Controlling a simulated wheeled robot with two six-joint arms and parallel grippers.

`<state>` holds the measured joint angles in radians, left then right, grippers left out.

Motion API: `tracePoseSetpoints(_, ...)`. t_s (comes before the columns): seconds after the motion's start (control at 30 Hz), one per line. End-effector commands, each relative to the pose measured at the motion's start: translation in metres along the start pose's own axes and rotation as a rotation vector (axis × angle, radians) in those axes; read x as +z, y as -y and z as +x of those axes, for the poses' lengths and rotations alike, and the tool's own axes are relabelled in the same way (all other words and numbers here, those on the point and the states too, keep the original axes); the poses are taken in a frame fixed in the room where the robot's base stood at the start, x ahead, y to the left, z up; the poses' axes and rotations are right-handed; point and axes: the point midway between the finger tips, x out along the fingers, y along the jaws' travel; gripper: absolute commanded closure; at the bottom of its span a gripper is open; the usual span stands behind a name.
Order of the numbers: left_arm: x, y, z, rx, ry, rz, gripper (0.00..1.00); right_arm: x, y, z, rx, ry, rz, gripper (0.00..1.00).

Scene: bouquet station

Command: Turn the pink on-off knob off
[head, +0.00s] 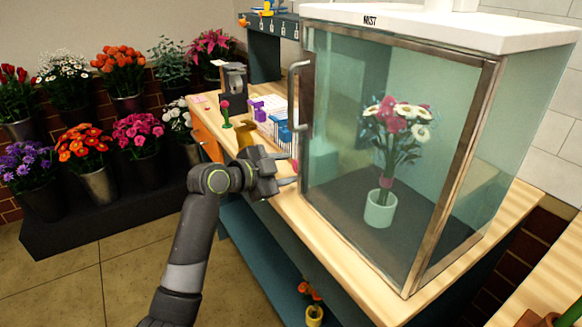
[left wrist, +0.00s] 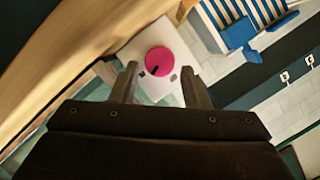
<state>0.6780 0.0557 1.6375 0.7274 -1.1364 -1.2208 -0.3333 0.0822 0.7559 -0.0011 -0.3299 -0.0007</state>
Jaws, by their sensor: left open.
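The pink knob (left wrist: 159,61) is round and sits on a white plate (left wrist: 137,47) in the left wrist view. A dark mark shows on its lower left edge, and small dark marks sit on the plate beside it. In the head view only a sliver of pink (head: 294,165) shows at the fingertips, near the glass cabinet's front left edge. My left gripper (head: 287,169) is open. In the left wrist view its fingers (left wrist: 160,78) stand on either side of the knob's lower part, and I cannot tell whether they touch it. My right gripper is not in view.
A glass mist cabinet (head: 437,40) with a handle (head: 300,95) holds a bouquet in a white pot (head: 380,208). Behind my gripper on the wooden counter (head: 305,210) stand a blue-and-white rack (head: 275,128) and a brass-coloured object (head: 245,135). Flower buckets line the left wall.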

Motion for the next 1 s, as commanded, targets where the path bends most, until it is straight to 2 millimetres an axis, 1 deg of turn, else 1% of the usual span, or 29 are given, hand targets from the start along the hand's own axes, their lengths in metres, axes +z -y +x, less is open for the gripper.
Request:
tracePoseSetpoints(0.03,0.000,0.000,0.006,0.001,-0.001,-0.001,0.58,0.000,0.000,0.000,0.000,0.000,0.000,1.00)
tracePoseSetpoints(0.2,0.000,0.000,0.018,0.001,0.000,-0.001,0.58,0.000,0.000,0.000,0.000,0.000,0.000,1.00)
tracePoseSetpoints(0.53,0.000,0.000,0.021,0.000,0.000,0.001,0.58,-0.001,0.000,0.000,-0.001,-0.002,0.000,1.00)
tracePoseSetpoints(0.57,0.000,0.000,0.021,0.000,0.000,0.001,0.59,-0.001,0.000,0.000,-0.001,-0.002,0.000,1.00)
tracePoseSetpoints(0.7,0.000,0.000,0.021,0.000,0.000,0.000,0.78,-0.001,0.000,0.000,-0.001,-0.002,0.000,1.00)
tracePoseSetpoints(0.8,0.000,0.000,0.020,0.000,0.000,0.000,0.90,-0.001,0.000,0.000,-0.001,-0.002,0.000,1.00)
tracePoseSetpoints(1.0,0.000,0.000,0.020,0.005,0.000,-0.013,0.90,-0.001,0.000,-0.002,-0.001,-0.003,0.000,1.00)
